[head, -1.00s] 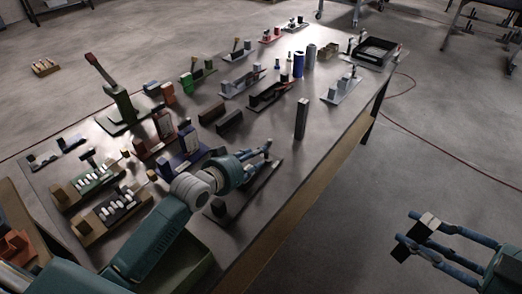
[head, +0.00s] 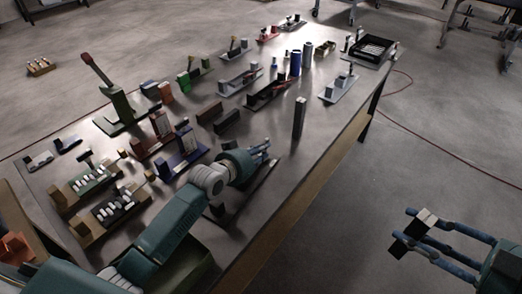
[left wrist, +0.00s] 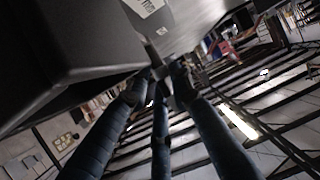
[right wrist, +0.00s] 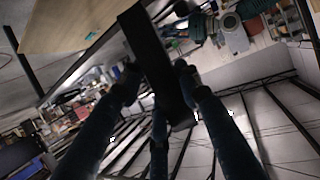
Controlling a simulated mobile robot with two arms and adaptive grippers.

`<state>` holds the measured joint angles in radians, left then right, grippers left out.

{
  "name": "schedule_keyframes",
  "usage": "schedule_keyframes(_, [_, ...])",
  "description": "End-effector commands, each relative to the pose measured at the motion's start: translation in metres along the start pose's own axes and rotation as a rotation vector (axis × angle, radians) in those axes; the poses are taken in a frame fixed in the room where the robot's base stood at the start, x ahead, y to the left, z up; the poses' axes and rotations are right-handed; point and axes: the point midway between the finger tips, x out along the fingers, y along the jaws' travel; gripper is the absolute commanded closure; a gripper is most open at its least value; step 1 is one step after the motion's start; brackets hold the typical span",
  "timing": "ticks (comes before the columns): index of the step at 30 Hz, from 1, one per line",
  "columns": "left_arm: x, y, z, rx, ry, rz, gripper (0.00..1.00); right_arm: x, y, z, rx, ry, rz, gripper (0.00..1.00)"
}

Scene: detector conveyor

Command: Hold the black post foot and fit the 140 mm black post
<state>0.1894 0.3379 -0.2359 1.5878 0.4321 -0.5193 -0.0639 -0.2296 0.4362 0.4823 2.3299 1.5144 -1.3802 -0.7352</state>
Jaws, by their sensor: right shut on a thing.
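My right gripper (head: 420,228) is off the table's right side, shut on a dark bar-shaped piece (head: 412,233) with a pale-lit face. In the right wrist view this piece (right wrist: 150,60) is a long black bar between the fingers, likely the post. My left gripper (head: 262,155) is over the table's near right edge, above a dark flat base (head: 245,197) with a small block on it. The arm partly hides that base. In the left wrist view the left fingers (left wrist: 157,78) converge by a narrow grey part. I cannot tell which piece is the foot.
A tall dark block (head: 299,118) stands upright on the table right of my left gripper. Blue cylinders (head: 295,63), a black tray (head: 371,50) and several small fixtures fill the table. The floor right of the table is open, crossed by a red cable (head: 440,145).

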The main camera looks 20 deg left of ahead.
Motion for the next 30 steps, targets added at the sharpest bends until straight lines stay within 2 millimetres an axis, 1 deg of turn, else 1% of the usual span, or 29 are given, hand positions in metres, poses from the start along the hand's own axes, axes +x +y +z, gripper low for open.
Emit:
schedule_keyframes(4, [0.000, -0.001, -0.003, 0.002, 0.005, -0.001, 1.00, 0.000, 0.000, -0.001, -0.001, 0.001, 0.000, 1.00])
schedule_keyframes(5, [0.000, -0.001, -0.003, 0.002, 0.005, -0.001, 0.75, 0.000, 0.000, -0.001, -0.001, 0.001, 0.000, 1.00])
schedule_keyframes(6, [0.000, -0.001, -0.003, 0.002, 0.005, -0.001, 0.67, 0.000, 0.000, -0.001, -0.001, 0.001, 0.000, 1.00])
schedule_keyframes(8, [0.000, -0.001, -0.003, 0.002, 0.005, -0.001, 0.57, 0.000, 0.000, -0.001, -0.001, 0.001, 0.000, 1.00])
schedule_keyframes(16, [-0.001, -0.001, -0.002, 0.001, 0.003, -0.001, 0.57, 0.000, 0.000, -0.001, -0.001, 0.001, 0.000, 1.00])
schedule_keyframes(20, [-0.007, -0.001, -0.001, 0.001, 0.002, -0.001, 0.57, 0.000, 0.000, -0.001, -0.001, 0.001, 0.000, 1.00])
schedule_keyframes(23, [-0.020, -0.001, 0.000, 0.002, 0.002, -0.001, 0.57, 0.000, 0.000, -0.001, 0.000, 0.001, 0.000, 1.00])
schedule_keyframes(26, [-0.039, -0.001, 0.000, 0.004, 0.002, -0.001, 0.57, 0.000, 0.000, -0.001, -0.001, 0.001, 0.000, 1.00])
schedule_keyframes(30, [-0.070, -0.001, 0.000, 0.005, 0.001, -0.001, 0.57, 0.000, 0.000, -0.001, 0.000, 0.001, 0.000, 1.00])
